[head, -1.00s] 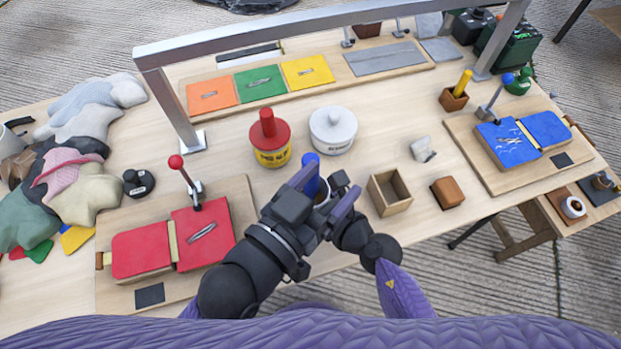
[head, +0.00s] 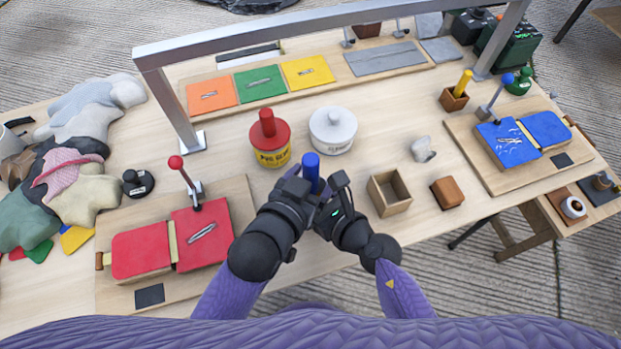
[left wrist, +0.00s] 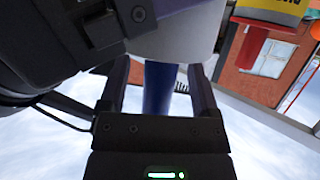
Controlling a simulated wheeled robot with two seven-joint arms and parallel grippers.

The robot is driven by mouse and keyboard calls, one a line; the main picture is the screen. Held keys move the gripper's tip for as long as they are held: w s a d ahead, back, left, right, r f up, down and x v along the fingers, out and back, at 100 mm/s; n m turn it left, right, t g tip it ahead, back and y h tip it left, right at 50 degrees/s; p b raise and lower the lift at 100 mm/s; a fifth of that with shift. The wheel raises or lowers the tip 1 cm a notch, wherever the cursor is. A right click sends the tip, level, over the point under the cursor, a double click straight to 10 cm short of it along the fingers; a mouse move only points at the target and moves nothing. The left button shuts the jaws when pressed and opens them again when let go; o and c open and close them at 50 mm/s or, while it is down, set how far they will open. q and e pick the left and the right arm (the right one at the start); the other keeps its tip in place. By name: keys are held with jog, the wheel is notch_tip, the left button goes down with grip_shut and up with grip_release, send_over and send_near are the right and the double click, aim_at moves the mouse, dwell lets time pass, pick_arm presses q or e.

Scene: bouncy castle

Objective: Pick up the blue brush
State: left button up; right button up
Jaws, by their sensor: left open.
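The blue brush (head: 311,168) stands with its handle up near the front middle of the table, in a pale pot (left wrist: 185,40) that my grippers mostly hide in the head view. In the left wrist view, which is upside down, the blue handle shows between the two fingers. My left gripper (head: 318,190) is open around the handle, with a finger on each side. I cannot tell whether the fingers touch it. My right arm (head: 355,232) reaches in from the right, close to the left gripper.
A red-lidded can (head: 270,143) and a white tub (head: 332,130) stand just behind. An open wooden box (head: 389,192) and a brown block (head: 447,193) are close on the right. A red hinged press (head: 170,245) lies left. A metal frame (head: 330,27) spans the back.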

pick_arm(q)
grip_shut()
dwell(0.3)
jog(key=shift+r, duration=0.1)
